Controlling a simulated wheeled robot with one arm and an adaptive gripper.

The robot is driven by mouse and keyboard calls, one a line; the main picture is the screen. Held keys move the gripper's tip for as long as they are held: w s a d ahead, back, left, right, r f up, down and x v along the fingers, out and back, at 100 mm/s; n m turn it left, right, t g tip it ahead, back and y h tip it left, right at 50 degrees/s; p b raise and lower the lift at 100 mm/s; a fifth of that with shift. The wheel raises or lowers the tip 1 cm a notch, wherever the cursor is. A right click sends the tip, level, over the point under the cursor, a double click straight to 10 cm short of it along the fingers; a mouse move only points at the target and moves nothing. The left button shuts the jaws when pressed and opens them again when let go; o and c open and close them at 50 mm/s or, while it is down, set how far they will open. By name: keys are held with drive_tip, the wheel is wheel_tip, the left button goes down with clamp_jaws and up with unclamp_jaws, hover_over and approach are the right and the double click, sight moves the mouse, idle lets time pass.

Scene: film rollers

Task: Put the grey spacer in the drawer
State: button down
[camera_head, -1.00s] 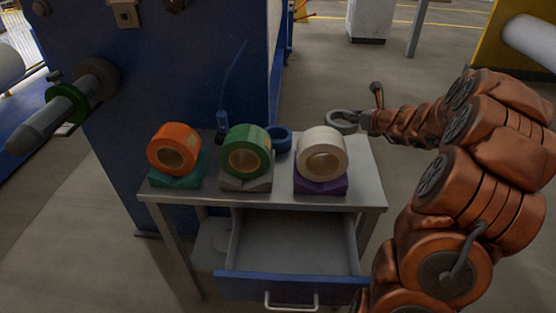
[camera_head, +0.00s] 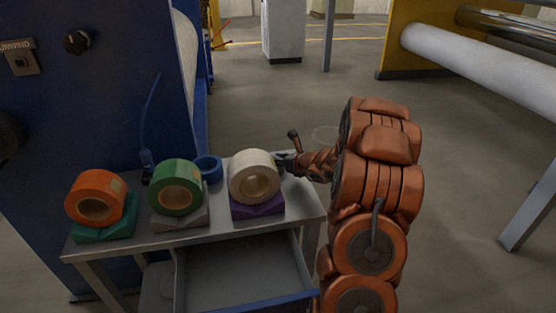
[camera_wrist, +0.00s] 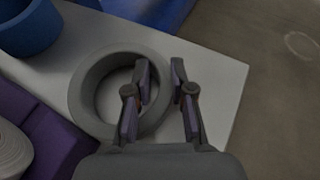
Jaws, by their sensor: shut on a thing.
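The grey spacer (camera_wrist: 86,92) is a thick ring, seen in the wrist view over the back right part of the table top. My gripper (camera_wrist: 162,88) is shut on the ring's right wall, one finger inside the hole and one outside. In the head view my gripper (camera_head: 286,164) is at the table's back right, behind the white roll, which hides most of the spacer. I cannot tell whether the spacer touches the table. The drawer (camera_head: 235,275) under the table is pulled open and looks empty.
Orange (camera_head: 97,184), green (camera_head: 168,186) and white (camera_head: 245,180) rolls sit on coloured stands along the table (camera_head: 150,240). A blue ring (camera_head: 208,168) lies behind the green roll. A blue machine (camera_head: 90,110) stands behind. The floor to the right is largely clear.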

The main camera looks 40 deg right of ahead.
drive_tip(key=shift+f, duration=0.1)
drive_tip(key=c, duration=1)
unclamp_jaws()
